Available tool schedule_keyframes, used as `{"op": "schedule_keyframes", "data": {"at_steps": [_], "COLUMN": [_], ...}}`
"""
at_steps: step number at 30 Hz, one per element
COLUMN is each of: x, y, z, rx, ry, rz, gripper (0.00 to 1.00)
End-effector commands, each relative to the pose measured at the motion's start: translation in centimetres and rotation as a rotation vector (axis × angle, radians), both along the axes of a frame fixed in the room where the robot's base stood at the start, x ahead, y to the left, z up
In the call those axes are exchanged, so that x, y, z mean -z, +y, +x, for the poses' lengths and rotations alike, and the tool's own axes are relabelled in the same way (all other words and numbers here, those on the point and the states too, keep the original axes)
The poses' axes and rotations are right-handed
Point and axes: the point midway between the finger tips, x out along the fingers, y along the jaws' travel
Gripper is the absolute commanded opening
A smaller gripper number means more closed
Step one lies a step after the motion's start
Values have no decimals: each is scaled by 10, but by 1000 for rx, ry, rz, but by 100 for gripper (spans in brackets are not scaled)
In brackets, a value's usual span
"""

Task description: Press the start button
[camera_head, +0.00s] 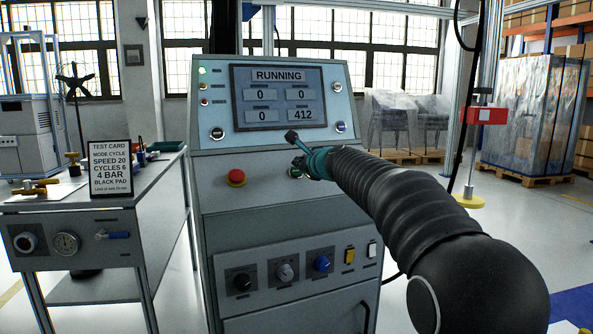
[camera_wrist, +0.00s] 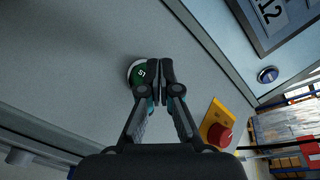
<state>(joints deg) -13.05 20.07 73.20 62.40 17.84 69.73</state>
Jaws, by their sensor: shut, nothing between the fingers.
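The green start button (camera_wrist: 136,73) shows in the wrist view on the grey panel, partly covered by my gripper's fingers. In the head view it is mostly hidden below my gripper (camera_head: 293,137), with a bit of its edge (camera_head: 295,174) showing. My gripper (camera_wrist: 159,66) is shut and empty, its fingertips beside and over the button's edge. I cannot tell whether they touch it. The screen (camera_head: 279,97) on the console reads RUNNING, with 0, 0, 0 and 412 below. A green lamp (camera_head: 202,71) at its upper left looks lit.
Below are several knobs (camera_head: 285,272) and a yellow switch (camera_head: 350,256). A bench (camera_head: 140,215) with a test card (camera_head: 110,167) stands at left.

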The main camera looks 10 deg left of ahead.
Motion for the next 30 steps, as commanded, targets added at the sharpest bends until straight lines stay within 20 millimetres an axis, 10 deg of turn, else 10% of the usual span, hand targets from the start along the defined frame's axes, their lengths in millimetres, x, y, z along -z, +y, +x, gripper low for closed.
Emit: {"op": "schedule_keyframes", "data": {"at_steps": [30], "x": [-43], "y": [-13], "z": [-24], "rx": [0], "ry": [0], "rz": [0], "gripper": [0]}}
